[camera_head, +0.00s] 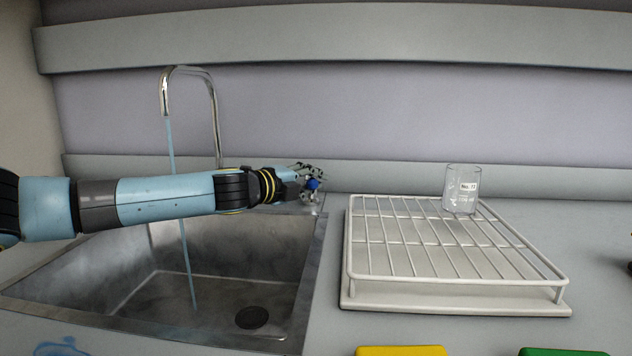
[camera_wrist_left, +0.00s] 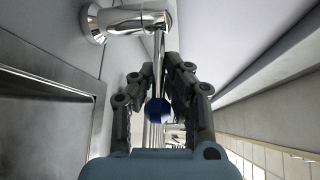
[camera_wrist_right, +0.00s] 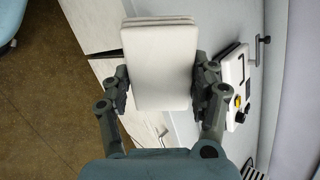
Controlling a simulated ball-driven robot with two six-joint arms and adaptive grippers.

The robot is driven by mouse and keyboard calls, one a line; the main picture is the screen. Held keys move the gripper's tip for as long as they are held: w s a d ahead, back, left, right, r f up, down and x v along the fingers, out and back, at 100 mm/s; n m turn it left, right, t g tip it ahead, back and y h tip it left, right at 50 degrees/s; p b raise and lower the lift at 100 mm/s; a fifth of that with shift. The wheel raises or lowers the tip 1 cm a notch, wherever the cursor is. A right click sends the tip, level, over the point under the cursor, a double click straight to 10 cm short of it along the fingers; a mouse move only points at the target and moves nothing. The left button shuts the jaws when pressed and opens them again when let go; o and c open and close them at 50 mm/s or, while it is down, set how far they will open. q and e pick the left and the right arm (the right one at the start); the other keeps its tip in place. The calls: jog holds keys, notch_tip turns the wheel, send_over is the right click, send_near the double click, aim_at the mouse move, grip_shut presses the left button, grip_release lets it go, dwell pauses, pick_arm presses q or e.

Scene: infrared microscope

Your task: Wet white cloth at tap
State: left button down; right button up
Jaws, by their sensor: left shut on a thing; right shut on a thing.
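The tap (camera_head: 213,120) arches over the sink (camera_head: 240,250), and a thin blue stream of water (camera_head: 187,262) runs from its spout into the basin. My left arm crosses in front of the tap and stream. My left gripper (camera_head: 312,178) is shut on the tap's blue knob (camera_head: 313,184) at the sink's back right corner; the knob also shows between the fingers in the left wrist view (camera_wrist_left: 158,110). The white cloth (camera_wrist_right: 160,65), a folded stack, is in the right wrist view. My right gripper (camera_wrist_right: 160,88) is shut on its sides; neither shows in the head view.
A white wire rack (camera_head: 455,295) stands right of the sink with a labelled glass beaker (camera_head: 461,190) on its back right. Yellow (camera_head: 400,351) and green (camera_head: 560,351) objects lie at the front edge. A device with coloured knobs (camera_wrist_right: 236,85) is beyond the cloth.

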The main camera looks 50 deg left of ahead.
pick_arm(q)
jog(key=shift+f, duration=0.15)
jog(key=shift+d+y, duration=0.1)
jog(key=shift+y, duration=0.2)
jog(key=shift+w+d+n+y+p, duration=0.2)
jog(key=shift+n+y+p, duration=0.2)
jog(key=shift+n+y, duration=0.2)
jog(key=shift+a+f, duration=0.1)
jog(key=c, duration=1.4)
grip_release()
jog(key=shift+o, duration=0.2)
